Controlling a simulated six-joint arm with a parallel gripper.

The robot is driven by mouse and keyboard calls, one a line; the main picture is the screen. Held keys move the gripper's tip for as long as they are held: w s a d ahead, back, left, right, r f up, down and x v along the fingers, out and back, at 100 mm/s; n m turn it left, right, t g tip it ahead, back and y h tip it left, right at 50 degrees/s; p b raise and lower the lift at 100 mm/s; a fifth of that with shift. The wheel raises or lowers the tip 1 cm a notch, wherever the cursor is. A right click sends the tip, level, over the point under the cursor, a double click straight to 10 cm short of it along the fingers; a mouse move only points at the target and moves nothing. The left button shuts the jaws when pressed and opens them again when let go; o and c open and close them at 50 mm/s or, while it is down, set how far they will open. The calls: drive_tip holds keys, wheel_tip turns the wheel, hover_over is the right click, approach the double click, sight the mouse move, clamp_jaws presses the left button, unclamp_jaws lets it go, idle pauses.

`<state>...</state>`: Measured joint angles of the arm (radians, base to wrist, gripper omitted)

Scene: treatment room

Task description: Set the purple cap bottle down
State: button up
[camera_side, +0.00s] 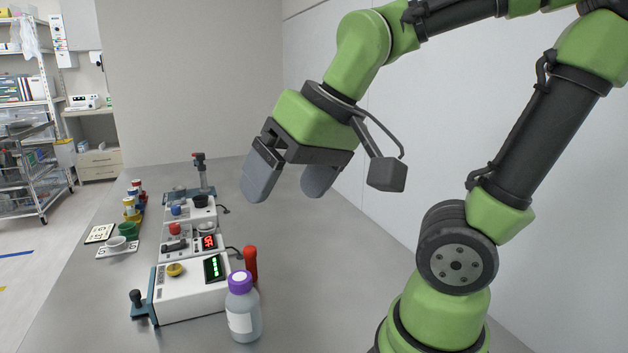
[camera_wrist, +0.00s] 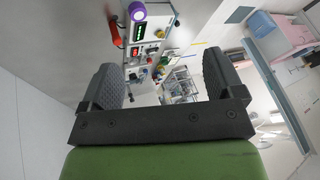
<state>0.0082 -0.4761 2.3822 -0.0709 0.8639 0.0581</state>
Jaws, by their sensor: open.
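The purple cap bottle (camera_side: 242,308) stands upright on the grey table at the front, beside the right front corner of the white device with the green display. It has a clear body, a white label and a purple cap. In the wrist view its purple cap (camera_wrist: 138,12) shows at the top edge, and most of its body is out of frame. My gripper (camera_side: 290,190) is open and empty, raised above the table and well clear of the bottle. Its two grey finger pads (camera_wrist: 165,90) are spread apart in the wrist view, with nothing between them.
A white device with a yellow knob (camera_side: 185,290) stands left of the bottle, with a red-handled object (camera_side: 250,262) behind the bottle. More devices (camera_side: 188,238) continue toward the back. Small cups (camera_side: 128,230) and cards sit at the left edge. The table's right side is clear.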

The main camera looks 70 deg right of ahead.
drive_tip(key=shift+t+y, duration=0.4)
drive_tip(key=shift+t, duration=0.4)
drive_tip(key=s, duration=0.2)
drive_tip(key=s+a+r, duration=0.1)
drive_tip(key=s, duration=0.1)
drive_tip(key=shift+a, duration=0.1)
